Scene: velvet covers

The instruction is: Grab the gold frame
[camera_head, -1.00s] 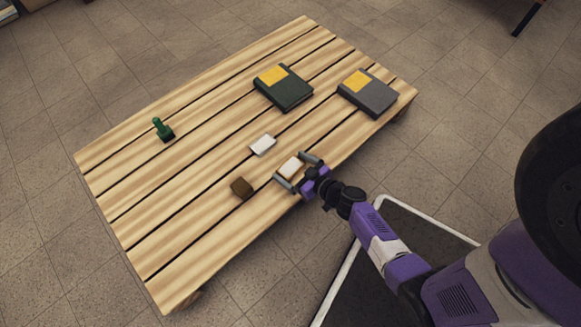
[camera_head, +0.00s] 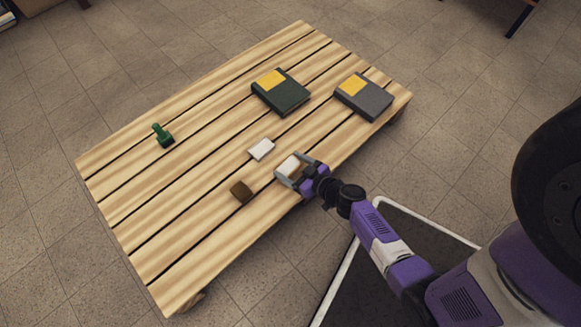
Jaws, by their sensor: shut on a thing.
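The gold frame (camera_head: 287,167) is a small flat piece with a pale face and a gold-brown edge, near the front right edge of the slatted wooden table. My gripper (camera_head: 289,172) has its fingers on either side of it and is shut on it. The fingers hide part of its edges. I cannot tell whether it is lifted off the slats.
A white block (camera_head: 262,149) and a brown block (camera_head: 241,191) lie close by on the wooden table (camera_head: 190,240). A dark green book (camera_head: 285,97) and a grey book (camera_head: 370,99) lie at the back right. A green stamp-like object (camera_head: 162,135) stands far left.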

